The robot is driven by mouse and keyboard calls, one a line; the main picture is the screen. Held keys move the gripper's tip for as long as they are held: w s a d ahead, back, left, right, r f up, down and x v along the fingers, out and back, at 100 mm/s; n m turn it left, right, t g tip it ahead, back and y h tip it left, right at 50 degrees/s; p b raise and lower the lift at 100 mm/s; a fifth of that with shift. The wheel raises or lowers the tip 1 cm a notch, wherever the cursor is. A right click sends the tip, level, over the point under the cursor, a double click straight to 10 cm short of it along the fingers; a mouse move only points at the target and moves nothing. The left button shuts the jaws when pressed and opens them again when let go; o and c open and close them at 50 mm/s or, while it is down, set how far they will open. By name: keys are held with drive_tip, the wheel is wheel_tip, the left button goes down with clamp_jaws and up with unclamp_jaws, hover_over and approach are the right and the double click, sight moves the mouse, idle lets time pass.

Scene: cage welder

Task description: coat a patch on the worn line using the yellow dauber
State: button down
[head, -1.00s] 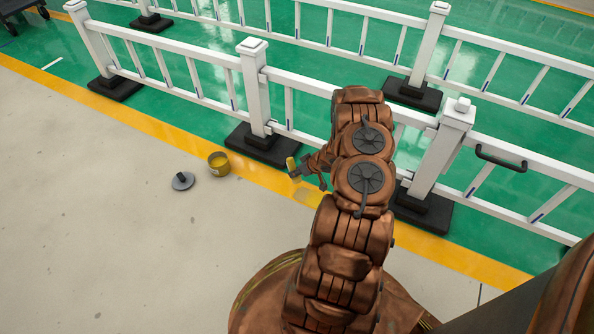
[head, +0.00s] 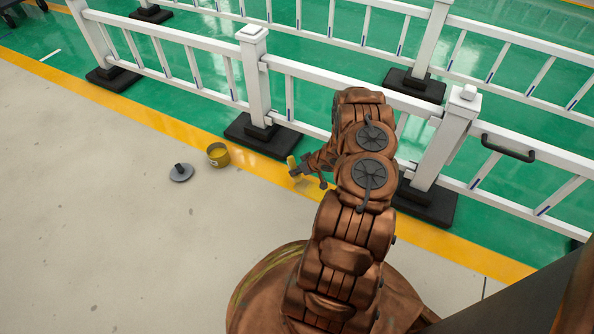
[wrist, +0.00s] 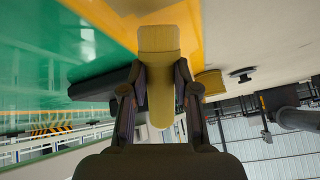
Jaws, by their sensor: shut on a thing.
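My gripper (head: 297,167) is shut on the yellow dauber (head: 291,163), low over the yellow floor line (head: 150,119). In the wrist view, my gripper's two dark fingers (wrist: 161,85) clamp both sides of the dauber (wrist: 159,42), whose broad end points away from my palm toward the yellow line (wrist: 196,50). I cannot tell whether that end touches the floor. A paler yellow patch (head: 304,183) on the line shows just below the dauber. An open yellow tin (head: 218,160) stands left of my gripper, and its grey knobbed lid (head: 181,175) lies on the concrete.
White barrier railings (head: 255,85) on black feet (head: 262,137) stand along the far side of the line. One black foot (head: 427,202) is close to the right of my arm. A green floor (head: 120,85) lies beyond. Bare concrete (head: 120,240) is clear at left.

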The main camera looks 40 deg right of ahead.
drive_tip(key=shift+f, duration=0.6)
idle(0.4)
drive_tip(key=shift+s, duration=0.1)
drive_tip(key=shift+s+d+r, duration=0.1)
drive_tip(key=shift+s+d, duration=0.2)
drive_tip(key=shift+s, duration=0.6)
drive_tip(key=shift+s+d, duration=0.3)
drive_tip(key=shift+s, duration=0.65)
drive_tip(key=shift+w+a+f+p, duration=0.15)
drive_tip(key=shift+w+a+p, duration=0.15)
drive_tip(key=shift+w, duration=0.7)
drive_tip(key=shift+w+a+f+p, duration=0.15)
drive_tip(key=shift+w+a, duration=0.2)
drive_tip(key=shift+w, duration=0.6)
drive_tip(key=shift+r, duration=0.15)
drive_tip(key=shift+r+p, duration=1.65)
drive_tip(key=shift+r, duration=1.3)
